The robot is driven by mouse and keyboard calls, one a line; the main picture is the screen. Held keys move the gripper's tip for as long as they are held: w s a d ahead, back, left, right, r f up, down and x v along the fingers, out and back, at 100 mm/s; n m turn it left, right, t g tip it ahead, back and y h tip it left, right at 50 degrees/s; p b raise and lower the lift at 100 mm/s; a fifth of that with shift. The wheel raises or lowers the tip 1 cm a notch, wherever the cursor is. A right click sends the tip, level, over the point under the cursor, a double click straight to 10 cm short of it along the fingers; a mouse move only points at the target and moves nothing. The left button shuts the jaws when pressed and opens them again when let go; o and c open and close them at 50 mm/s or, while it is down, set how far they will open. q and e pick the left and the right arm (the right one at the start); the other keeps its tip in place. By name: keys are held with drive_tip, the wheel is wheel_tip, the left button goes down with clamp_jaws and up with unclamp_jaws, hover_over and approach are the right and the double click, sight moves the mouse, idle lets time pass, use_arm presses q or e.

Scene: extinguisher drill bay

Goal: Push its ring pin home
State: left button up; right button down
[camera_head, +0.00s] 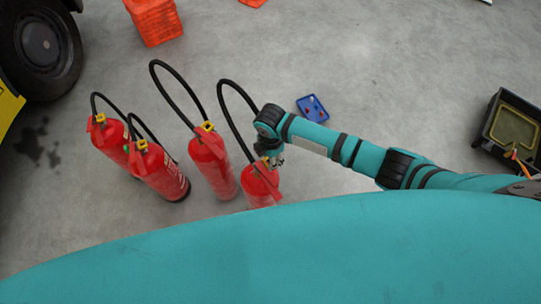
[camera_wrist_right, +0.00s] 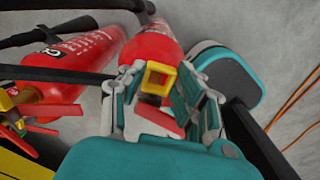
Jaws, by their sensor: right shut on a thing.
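Several red extinguishers stand on the floor at the left of the head view. My right arm reaches in from the right to the top of the nearest, rightmost extinguisher (camera_head: 260,190), whose lower part my teal body hides. My right gripper (camera_head: 274,160) is at its valve head. In the right wrist view this extinguisher (camera_wrist_right: 152,46) lies beyond the fingers. A square yellow ring pin (camera_wrist_right: 161,67) sits between the fingertips of the right gripper (camera_wrist_right: 160,82), which is shut on it. How deep the pin sits is hidden. My left gripper is out of view.
Another extinguisher (camera_head: 211,165) stands close on the left, with two more (camera_head: 160,172) (camera_head: 108,138) beyond. Black hoses arch above them. A blue tray (camera_head: 313,108) lies behind my arm. An orange crate (camera_head: 153,20) and a vehicle wheel (camera_head: 42,43) are at upper left.

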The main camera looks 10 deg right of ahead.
idle(0.3)
drive_tip(key=c, duration=0.9)
unclamp_jaws()
drive_tip(key=shift+o, duration=0.2)
wheel_tip(320, 180, up, 12)
